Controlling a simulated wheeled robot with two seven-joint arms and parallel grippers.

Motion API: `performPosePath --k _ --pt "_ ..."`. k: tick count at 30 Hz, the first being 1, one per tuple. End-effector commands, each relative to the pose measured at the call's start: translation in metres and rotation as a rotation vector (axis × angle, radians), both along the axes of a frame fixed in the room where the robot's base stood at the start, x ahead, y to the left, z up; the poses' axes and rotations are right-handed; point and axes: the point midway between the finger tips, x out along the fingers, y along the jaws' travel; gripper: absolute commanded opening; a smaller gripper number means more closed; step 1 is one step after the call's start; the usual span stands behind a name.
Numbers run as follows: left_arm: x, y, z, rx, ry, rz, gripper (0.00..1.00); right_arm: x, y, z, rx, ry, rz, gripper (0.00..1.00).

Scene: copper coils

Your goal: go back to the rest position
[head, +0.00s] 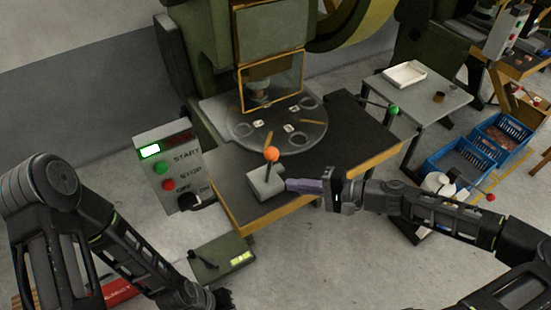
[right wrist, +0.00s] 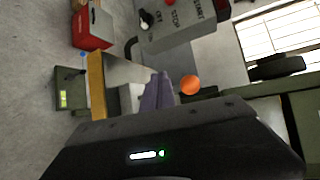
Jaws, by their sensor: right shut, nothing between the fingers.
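My right gripper (head: 290,185) is shut and empty, just right of the grey block that carries the orange-ball lever (head: 271,155) at the front of the press table. In the right wrist view its purple-grey fingers (right wrist: 157,92) are together, and the orange ball (right wrist: 190,85) shows just right of them. I cannot tell whether the fingers touch the block. My left arm (head: 110,250) comes in at the lower left; its gripper is cut off at the bottom edge, so its fingers do not show clearly.
A green press with a round dial plate (head: 277,125) stands behind the lever. A control box (head: 168,165) with a lit green display is at left. A side table (head: 445,99) with a white tray (head: 404,75) and blue crates (head: 460,160) stand right.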

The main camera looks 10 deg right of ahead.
Motion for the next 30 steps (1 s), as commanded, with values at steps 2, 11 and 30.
performPosePath --k 2,11,30 --pt "0.0 0.0 0.0 0.0 0.0 0.0 0.0 0.0 0.0 0.0 0.0 0.0 0.0 0.0" --pt "0.0 0.0 0.0 0.0 0.0 0.0 0.0 0.0 0.0 0.0 0.0 0.001 0.0 0.0" --pt "-0.001 0.0 -0.001 0.002 0.003 0.001 0.0 -0.009 -0.001 -0.07 -0.086 0.158 -0.153 0.0"
